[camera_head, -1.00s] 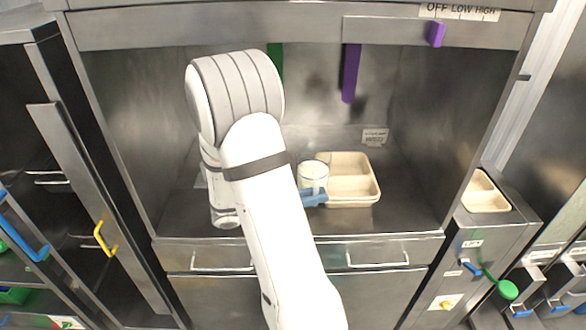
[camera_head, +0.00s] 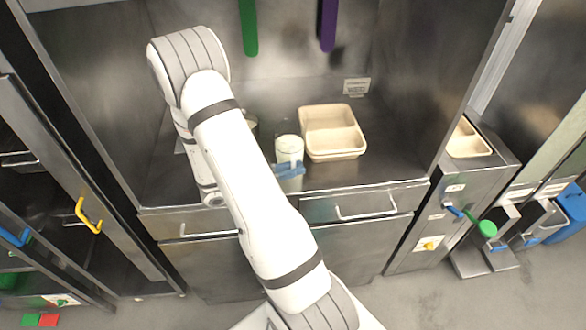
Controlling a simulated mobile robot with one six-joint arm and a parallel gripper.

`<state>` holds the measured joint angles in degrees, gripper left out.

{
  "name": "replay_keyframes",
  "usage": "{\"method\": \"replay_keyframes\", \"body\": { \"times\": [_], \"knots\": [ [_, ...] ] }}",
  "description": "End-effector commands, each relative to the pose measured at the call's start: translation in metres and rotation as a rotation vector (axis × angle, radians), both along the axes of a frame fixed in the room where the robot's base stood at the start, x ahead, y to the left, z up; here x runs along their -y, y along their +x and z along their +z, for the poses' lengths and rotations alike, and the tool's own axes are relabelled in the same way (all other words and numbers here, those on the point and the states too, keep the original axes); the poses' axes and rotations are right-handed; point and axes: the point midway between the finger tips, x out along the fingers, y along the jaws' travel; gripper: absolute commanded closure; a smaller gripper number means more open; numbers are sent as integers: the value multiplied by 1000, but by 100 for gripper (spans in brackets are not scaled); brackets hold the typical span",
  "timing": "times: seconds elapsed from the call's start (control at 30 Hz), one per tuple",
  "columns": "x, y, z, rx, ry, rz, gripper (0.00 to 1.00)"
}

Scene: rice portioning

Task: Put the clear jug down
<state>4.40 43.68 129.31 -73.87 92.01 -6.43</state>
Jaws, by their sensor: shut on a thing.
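The clear jug (camera_head: 289,147) is in the head view, right of my white arm, with a pale, whitish look inside. My gripper (camera_head: 290,170) shows only as blue fingers across the jug's lower front. It is shut on the jug. The rest of the gripper is hidden behind my arm. The jug looks upright, low over the steel counter (camera_head: 390,165) near its front edge. I cannot tell whether its base touches the counter.
A beige two-compartment tray (camera_head: 348,156) stands just right of the jug. A dark round object (camera_head: 252,122) is partly hidden behind my arm. Another beige tray (camera_head: 467,146) sits on the right-hand unit. The counter right of the tray is clear.

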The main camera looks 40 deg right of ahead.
Motion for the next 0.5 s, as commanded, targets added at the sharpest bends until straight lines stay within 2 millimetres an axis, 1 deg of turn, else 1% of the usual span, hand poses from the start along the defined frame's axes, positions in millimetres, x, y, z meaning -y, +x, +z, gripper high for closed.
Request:
{"method": "replay_keyframes", "body": {
  "times": [0.1, 0.37, 0.47, 0.5],
  "knots": [
    [0, 0, -7, 0, -1, 1, 100],
    [-1, 0, -7, 2, -1, 2, 100],
    [-1, 0, -11, 2, -2, 2, 100],
    [-1, 0, -10, 1, 0, 2, 86]
  ]
}}
